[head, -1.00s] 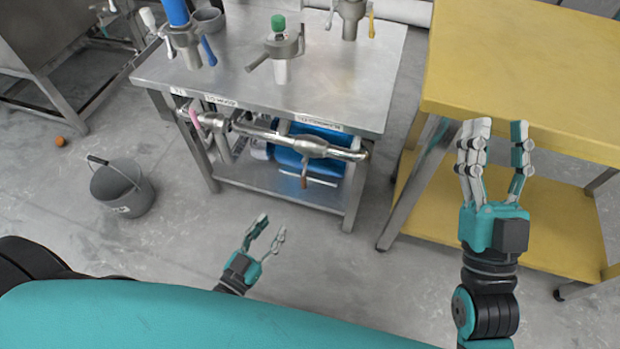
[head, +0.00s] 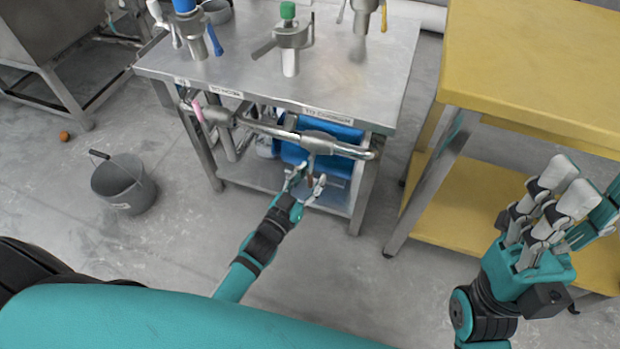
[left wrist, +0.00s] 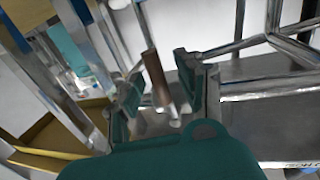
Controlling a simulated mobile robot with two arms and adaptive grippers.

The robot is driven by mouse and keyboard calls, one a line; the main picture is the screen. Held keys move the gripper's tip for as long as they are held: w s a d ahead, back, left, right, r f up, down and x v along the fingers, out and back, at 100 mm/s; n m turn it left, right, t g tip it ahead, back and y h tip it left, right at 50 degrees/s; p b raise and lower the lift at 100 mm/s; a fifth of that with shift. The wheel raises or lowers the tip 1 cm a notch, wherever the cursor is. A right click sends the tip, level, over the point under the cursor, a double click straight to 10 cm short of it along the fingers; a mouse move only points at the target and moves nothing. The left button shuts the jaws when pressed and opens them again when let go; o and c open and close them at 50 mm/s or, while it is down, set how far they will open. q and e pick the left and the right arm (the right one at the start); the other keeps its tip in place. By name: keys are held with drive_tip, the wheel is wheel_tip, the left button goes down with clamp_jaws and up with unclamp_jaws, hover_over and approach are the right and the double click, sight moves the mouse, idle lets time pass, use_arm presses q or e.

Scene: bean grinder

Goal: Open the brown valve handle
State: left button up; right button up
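The brown valve handle (head: 310,170) hangs down from the right part of the steel pipe (head: 318,140) at the front of the metal table. In the left wrist view the brown handle (left wrist: 155,78) shows between the two fingers of my left gripper (left wrist: 160,95). My left gripper (head: 304,184) is open, its fingers on either side of the handle's lower part. I cannot tell whether a finger touches it. My right gripper (head: 562,205) is at the right, in front of the yellow table, with nothing seen in it; its fingers overlap.
A pink handle (head: 198,112) sits on the pipe's left part. The metal table (head: 350,75) holds several valve fittings, with a blue container (head: 325,158) behind the pipe. A yellow table (head: 540,70) stands right. A grey bucket (head: 122,186) is on the floor left.

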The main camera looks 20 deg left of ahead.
use_arm(q)
drive_tip(key=shift+c, duration=0.4)
drive_tip(key=c, duration=0.7)
clamp_jaws()
drive_tip(key=shift+f, duration=0.1)
